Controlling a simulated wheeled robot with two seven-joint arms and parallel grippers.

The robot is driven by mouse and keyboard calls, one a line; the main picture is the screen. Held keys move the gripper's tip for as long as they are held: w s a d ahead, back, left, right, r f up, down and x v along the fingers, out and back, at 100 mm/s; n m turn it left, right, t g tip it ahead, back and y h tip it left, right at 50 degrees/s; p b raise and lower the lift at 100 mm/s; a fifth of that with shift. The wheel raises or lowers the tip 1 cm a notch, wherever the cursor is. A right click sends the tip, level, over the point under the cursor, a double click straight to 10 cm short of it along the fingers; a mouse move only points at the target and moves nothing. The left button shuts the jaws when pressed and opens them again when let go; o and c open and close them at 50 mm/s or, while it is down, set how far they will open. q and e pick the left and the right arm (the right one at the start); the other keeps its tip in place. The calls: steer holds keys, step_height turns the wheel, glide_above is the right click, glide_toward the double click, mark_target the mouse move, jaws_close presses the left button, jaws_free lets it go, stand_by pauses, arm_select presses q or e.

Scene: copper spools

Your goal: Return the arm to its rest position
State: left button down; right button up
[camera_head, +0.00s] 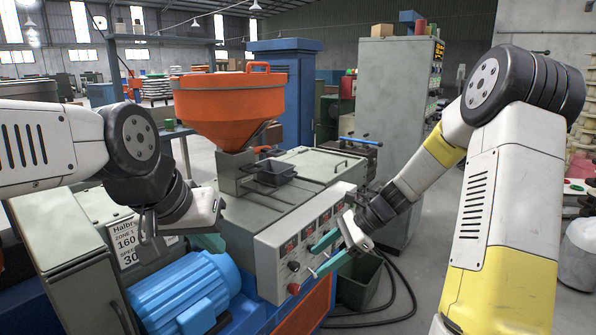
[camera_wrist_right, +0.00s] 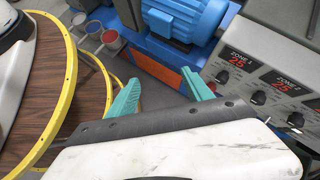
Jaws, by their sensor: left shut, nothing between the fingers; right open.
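My left arm comes in from the left in the head view and is bent downward at the wrist. The teal tip of my left gripper (camera_head: 208,242) shows just above the blue motor; it is shut and empty, and partly hidden behind my own wrist. My right arm reaches down from the right. My right gripper (camera_head: 316,262) is in front of the machine's control panel, with its teal fingers apart and nothing between them. The same open fingers (camera_wrist_right: 160,77) show in the right wrist view.
The extruder's control panel (camera_head: 270,262) and orange hopper (camera_head: 228,105) stand between my arms. A blue motor (camera_head: 183,293) is below my left gripper. A dark bin (camera_head: 357,285) and black hoses lie on the floor. The right wrist view shows a yellow-rimmed wooden round surface (camera_wrist_right: 88,62) close by.

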steer(key=s+d+r+n+t+h, duration=0.3)
steer(key=s+d+r+n, duration=0.1)
steer(key=s+r+n, duration=0.4)
steer(key=s+d+r+n+t+h, duration=0.3)
steer(key=s+r+n, duration=0.5)
steer(key=s+r, duration=0.1)
steer(key=shift+s+d+r+n+h, duration=0.3)
steer(key=shift+s+d+h, duration=0.1)
steer(key=shift+s, duration=0.45)
